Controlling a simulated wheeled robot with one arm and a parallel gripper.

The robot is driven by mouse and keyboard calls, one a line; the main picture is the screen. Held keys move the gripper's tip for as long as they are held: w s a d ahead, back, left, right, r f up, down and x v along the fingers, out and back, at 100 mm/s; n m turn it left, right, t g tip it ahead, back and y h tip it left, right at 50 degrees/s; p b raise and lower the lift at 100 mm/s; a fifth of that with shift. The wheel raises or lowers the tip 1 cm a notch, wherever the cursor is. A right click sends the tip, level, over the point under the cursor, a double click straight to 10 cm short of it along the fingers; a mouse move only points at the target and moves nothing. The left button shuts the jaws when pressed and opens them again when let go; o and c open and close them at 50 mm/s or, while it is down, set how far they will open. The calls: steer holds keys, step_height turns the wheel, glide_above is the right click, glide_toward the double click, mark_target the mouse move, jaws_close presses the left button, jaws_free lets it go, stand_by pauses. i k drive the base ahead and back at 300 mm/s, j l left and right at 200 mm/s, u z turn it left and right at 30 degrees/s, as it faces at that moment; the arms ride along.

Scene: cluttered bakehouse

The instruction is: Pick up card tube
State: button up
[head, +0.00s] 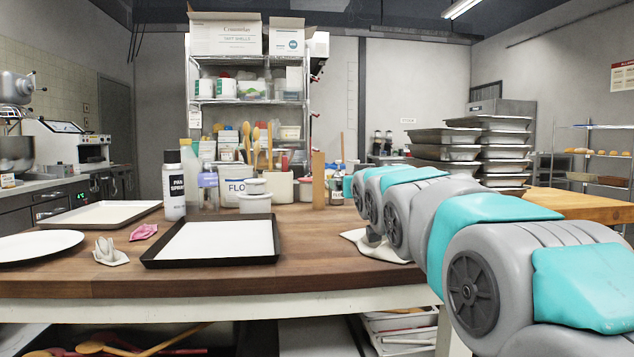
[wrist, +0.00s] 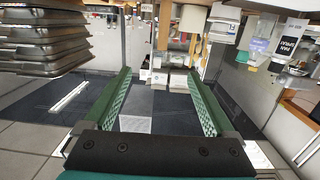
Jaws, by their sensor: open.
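The card tube (head: 318,180) is a plain brown cylinder standing upright on the wooden table, towards the back right among jars and bottles. A brown upright shape in the wrist view (wrist: 164,25), at the top between the finger lines, looks like the same tube. My gripper (wrist: 158,78) shows in the wrist view with two green fingers wide apart and nothing between them. It is apart from the tube. In the head view my arm reaches in from the right, and its links hide most of the gripper.
A dark-rimmed tray (head: 150,262) and a pale cloth (head: 352,236) lie in front. Stacked trays (wrist: 40,45) stand aside.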

mark_target(318, 157)
steer(key=i+j, duration=0.15)
steer(key=i, duration=0.25)
steer(key=i+j, duration=0.1)
steer(key=i, duration=0.3)
steer(key=i+j, duration=0.15)
steer(key=i, duration=0.3)
